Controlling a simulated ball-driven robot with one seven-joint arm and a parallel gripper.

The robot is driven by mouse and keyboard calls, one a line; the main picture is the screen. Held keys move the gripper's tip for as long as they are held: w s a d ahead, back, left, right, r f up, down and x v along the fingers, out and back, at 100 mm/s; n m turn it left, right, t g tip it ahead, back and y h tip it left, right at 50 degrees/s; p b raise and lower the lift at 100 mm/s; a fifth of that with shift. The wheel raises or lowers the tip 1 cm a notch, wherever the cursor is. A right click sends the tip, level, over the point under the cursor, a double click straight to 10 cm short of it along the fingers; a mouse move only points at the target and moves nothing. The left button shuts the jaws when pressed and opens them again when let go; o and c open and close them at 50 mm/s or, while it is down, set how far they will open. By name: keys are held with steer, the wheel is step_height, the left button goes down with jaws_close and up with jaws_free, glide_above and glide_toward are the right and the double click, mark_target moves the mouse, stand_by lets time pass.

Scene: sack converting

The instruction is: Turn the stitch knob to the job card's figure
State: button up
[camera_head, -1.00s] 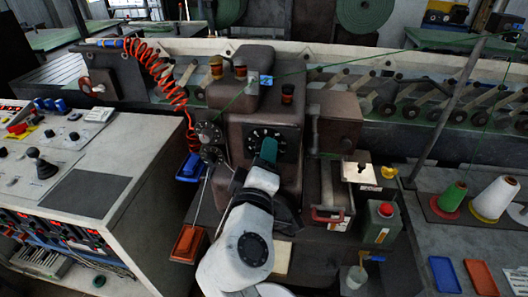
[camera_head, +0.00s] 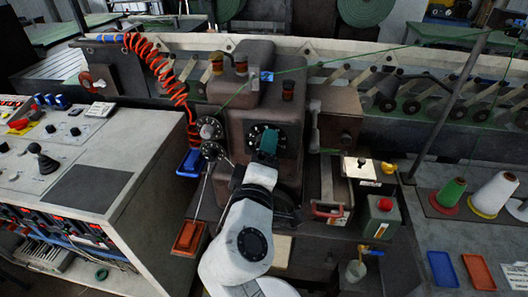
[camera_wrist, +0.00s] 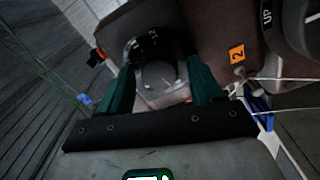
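The stitch knob's black dial (camera_head: 282,139) with white marks is on the front of the brown machine head. My gripper (camera_head: 268,142) is in front of it, its green fingers covering the dial's middle. In the wrist view, the two green fingers of my gripper (camera_wrist: 160,78) stand wide apart. A grey rounded part, seemingly the knob (camera_wrist: 160,74), lies between them, with what looks like a gap at the left finger. The dark dial ring with pale figures shows behind, too dim to read fully. I cannot identify the job card or read its figure.
Two smaller dials (camera_head: 210,130) sit left of the knob beside a red coiled cable (camera_head: 165,75).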

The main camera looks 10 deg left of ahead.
steer(key=s+b, duration=0.2)
steer(key=s, duration=0.8)
steer(key=shift+s+a, duration=0.15)
steer(key=shift+s, duration=0.25)
